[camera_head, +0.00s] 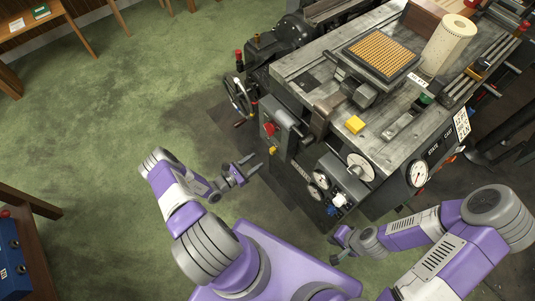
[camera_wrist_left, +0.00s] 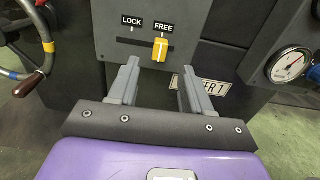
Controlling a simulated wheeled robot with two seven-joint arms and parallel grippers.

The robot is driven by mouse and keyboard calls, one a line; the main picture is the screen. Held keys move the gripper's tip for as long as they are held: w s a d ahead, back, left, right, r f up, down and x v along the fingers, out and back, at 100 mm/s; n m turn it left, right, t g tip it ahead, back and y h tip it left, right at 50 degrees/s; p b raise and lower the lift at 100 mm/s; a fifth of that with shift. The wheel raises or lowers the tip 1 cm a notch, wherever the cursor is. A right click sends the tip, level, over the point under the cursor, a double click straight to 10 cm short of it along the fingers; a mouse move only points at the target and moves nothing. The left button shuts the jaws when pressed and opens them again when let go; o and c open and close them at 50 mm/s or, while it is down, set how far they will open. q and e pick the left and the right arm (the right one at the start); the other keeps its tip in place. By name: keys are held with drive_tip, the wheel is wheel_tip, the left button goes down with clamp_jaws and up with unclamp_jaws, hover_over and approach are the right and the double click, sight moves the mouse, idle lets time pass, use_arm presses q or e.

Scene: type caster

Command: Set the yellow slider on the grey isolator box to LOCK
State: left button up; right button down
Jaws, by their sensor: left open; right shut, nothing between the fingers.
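The grey isolator box (camera_wrist_left: 140,22) is on the front of the machine; it also shows in the head view (camera_head: 286,120). In the left wrist view its yellow slider (camera_wrist_left: 160,50) stands at the right part of a horizontal slot, below the FREE label (camera_wrist_left: 164,28). The LOCK label (camera_wrist_left: 132,21) is to the left. The slider shows small in the head view (camera_head: 273,149). My left gripper (camera_head: 254,165) is open, its fingers short of the box, with the slider between them in the picture; they appear apart from it. My right gripper (camera_head: 338,242) is shut and empty, low near the gauge panel.
A handwheel (camera_head: 238,97) stands left of the box. A red knob (camera_head: 269,128) is on the box's side. A gauge (camera_wrist_left: 289,66) and a plate (camera_wrist_left: 203,95) are right of and below the box. Green floor (camera_head: 130,100) is clear to the left.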

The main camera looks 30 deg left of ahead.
sight(271, 151)
use_arm(q)
drive_tip(key=b+x, duration=0.1)
drive_tip(key=x, duration=0.6)
drive_tip(key=shift+w+d, duration=0.1)
clamp_jaws()
